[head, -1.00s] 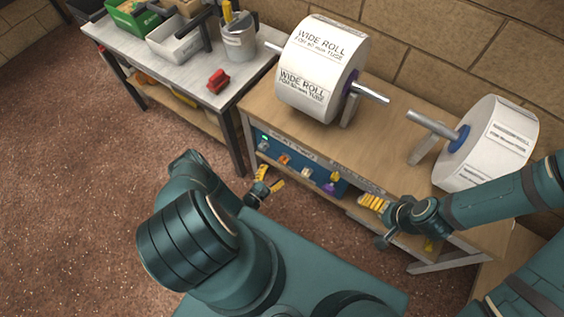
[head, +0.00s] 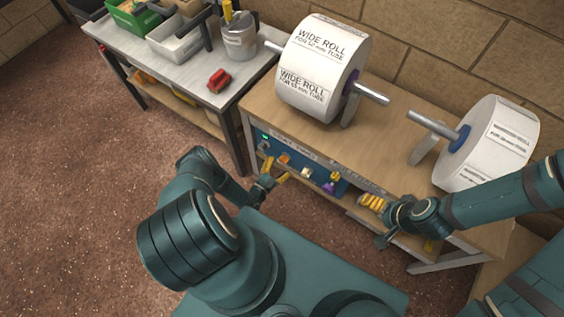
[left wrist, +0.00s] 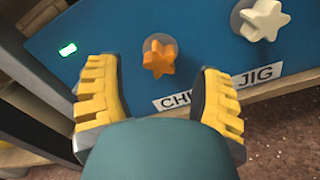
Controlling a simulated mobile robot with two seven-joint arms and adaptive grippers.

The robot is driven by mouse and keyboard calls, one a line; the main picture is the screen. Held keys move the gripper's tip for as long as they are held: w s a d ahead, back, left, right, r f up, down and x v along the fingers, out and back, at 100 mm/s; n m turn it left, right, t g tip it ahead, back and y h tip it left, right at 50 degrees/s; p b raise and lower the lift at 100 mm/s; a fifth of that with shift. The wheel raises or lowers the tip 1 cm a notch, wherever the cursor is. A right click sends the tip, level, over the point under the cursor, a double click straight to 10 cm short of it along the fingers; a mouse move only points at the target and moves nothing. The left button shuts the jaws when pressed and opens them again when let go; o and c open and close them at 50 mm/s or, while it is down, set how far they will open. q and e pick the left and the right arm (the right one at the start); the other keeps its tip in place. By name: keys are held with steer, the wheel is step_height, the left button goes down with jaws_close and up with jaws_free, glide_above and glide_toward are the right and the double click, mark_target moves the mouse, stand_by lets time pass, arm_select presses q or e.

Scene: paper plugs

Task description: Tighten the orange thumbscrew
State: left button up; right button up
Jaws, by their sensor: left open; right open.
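The orange thumbscrew (left wrist: 159,57) is a star-shaped knob on a blue panel (left wrist: 105,30). It also shows small in the head view (head: 285,159). My left gripper (left wrist: 160,95) is open, with its yellow fingers apart on either side below the thumbscrew in the left wrist view. Nothing is between the fingers, and the thumbscrew lies just beyond them. In the head view my left gripper (head: 273,180) is in front of the panel. My right gripper (head: 372,204) is open near the right end of the bench front.
A cream star knob (left wrist: 264,19) sits right of the thumbscrew, and a purple knob (head: 330,185) further along. A green light (left wrist: 68,49) is at the panel's left. Label rolls (head: 322,70) stand on the wooden bench (head: 345,145). A grey table (head: 190,75) stands at left.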

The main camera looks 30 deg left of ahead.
mark_target(282, 162)
arm_select(q)
steer(key=shift+w+d, duration=0.15)
steer(key=shift+w, duration=1.4)
jaws_close()
